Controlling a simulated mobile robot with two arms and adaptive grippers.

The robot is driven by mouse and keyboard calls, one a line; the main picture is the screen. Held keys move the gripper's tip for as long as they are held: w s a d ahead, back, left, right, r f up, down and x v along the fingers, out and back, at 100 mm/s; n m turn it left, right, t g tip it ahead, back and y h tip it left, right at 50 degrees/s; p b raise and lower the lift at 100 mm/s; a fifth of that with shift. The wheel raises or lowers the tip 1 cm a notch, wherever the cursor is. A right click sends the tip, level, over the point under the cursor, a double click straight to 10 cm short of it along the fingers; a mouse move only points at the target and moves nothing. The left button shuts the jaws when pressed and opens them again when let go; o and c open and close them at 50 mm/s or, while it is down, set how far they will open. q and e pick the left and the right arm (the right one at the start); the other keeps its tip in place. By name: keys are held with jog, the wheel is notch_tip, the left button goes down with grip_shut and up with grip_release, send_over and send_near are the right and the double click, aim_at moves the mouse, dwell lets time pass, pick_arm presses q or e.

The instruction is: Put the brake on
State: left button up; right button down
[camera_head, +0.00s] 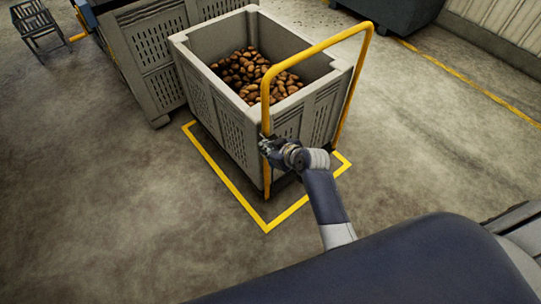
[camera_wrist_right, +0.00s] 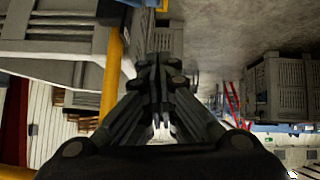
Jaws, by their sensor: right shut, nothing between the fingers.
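A grey slatted crate (camera_head: 237,128) of potatoes (camera_head: 254,74) stands behind a yellow push handle (camera_head: 311,51), apparently on a cart. I cannot make out a brake lever or pedal in either view. My right gripper (camera_head: 265,147) is at the left upright of the handle, in front of the crate's near corner. In the right wrist view the right gripper (camera_wrist_right: 158,65) is shut with its fingers together and empty. The yellow upright (camera_wrist_right: 113,75) runs just left of the fingers there; I cannot tell whether they touch it. My left gripper is not in view.
A yellow floor outline (camera_head: 230,190) surrounds the crate. Another grey crate (camera_head: 155,50) stands close behind it to the left. A dark container (camera_head: 395,12) is at the back right. The concrete floor is clear at the left and right.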

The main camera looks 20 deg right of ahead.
jog(key=shift+s+d+f, duration=0.1)
jog(key=shift+d+f, duration=0.1)
jog(key=shift+f, duration=0.95)
jog(key=shift+s+d+f, duration=0.1)
jog(key=shift+d+f, duration=0.1)
jog(key=shift+f, duration=0.9)
